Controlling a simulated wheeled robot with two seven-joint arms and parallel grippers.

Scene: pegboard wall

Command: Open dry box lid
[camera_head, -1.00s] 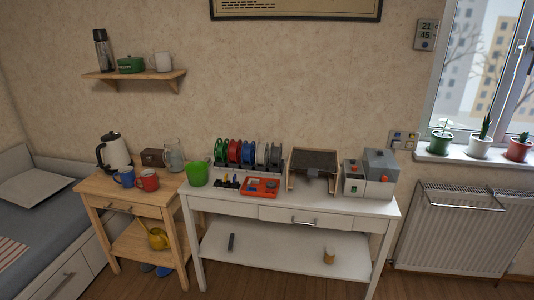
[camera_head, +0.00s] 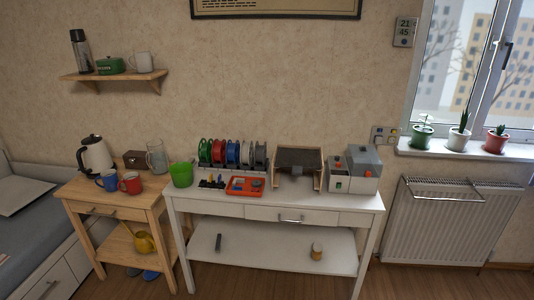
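A grey box with an orange spot on its front, which looks like the dry box (camera_head: 363,165), stands at the right end of the white table (camera_head: 215,204). Its grey lid (camera_head: 362,154) appears shut. A smaller pale unit (camera_head: 338,184) with an orange knob on top and a green spot on its front stands against its left side. Neither of my grippers is in view, and no part of my arms shows.
A brown-topped open stand (camera_head: 298,160), a spool rack (camera_head: 232,153), a red tray (camera_head: 245,186) and a green cup (camera_head: 181,174) share the table. A radiator (camera_head: 450,222) stands to the right. A wooden side table (camera_head: 85,191) stands left. Floor shows in front.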

